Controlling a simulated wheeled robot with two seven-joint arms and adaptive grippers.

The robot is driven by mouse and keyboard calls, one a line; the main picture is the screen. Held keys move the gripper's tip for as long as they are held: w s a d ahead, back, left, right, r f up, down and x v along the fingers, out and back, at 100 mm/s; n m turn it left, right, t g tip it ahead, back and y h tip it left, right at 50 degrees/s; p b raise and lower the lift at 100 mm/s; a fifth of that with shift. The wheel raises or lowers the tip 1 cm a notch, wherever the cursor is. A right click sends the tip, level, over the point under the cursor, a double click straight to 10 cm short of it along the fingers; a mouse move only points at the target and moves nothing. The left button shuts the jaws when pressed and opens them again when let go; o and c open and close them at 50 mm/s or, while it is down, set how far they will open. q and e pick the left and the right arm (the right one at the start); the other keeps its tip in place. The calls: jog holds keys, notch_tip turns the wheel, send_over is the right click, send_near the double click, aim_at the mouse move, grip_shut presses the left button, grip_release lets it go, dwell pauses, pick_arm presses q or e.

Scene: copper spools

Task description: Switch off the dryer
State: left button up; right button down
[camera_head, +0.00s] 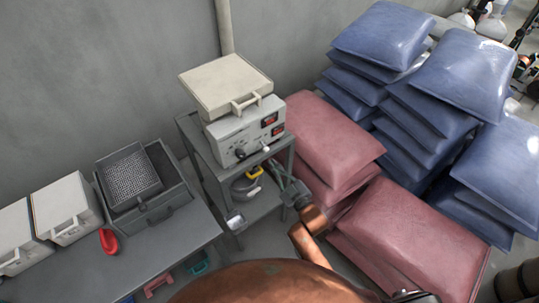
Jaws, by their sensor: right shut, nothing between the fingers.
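The dryer (225,132) is a light grey box with a beige handled lid (222,84) on top. It stands on a grey shelf unit by the wall. Its front has two red switches, one upper (269,119) and one lower (278,131). A dark knob (240,153) and a small pale knob (265,148) sit below them. Whether the switches are on or off is too small to tell. My right gripper (274,165) is shut and empty, just below and in front of the dryer's front. I cannot tell whether it touches the stand. My left gripper is not in view.
A yellow-handled grey container (246,186) stands on the lower shelf. Red sacks (335,140) are stacked close to the right of the stand, with blue sacks (463,75) beyond. A grey bench (150,245) at left holds a mesh-bottomed tray (131,178) and a red scoop (108,241).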

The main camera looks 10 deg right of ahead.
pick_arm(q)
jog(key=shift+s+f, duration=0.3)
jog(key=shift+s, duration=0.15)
pick_arm(e)
jog(key=shift+s+d+f, duration=0.15)
jog(key=shift+s+f, duration=0.05)
jog(key=shift+s, duration=0.35)
jog(key=shift+s+d+f, duration=0.15)
jog(key=shift+s+d, duration=0.05)
jog(key=shift+s, duration=0.4)
jog(key=shift+s+d+f, duration=0.15)
jog(key=shift+s+f, duration=0.05)
jog(key=shift+s, duration=0.35)
jog(key=shift+f, duration=0.1)
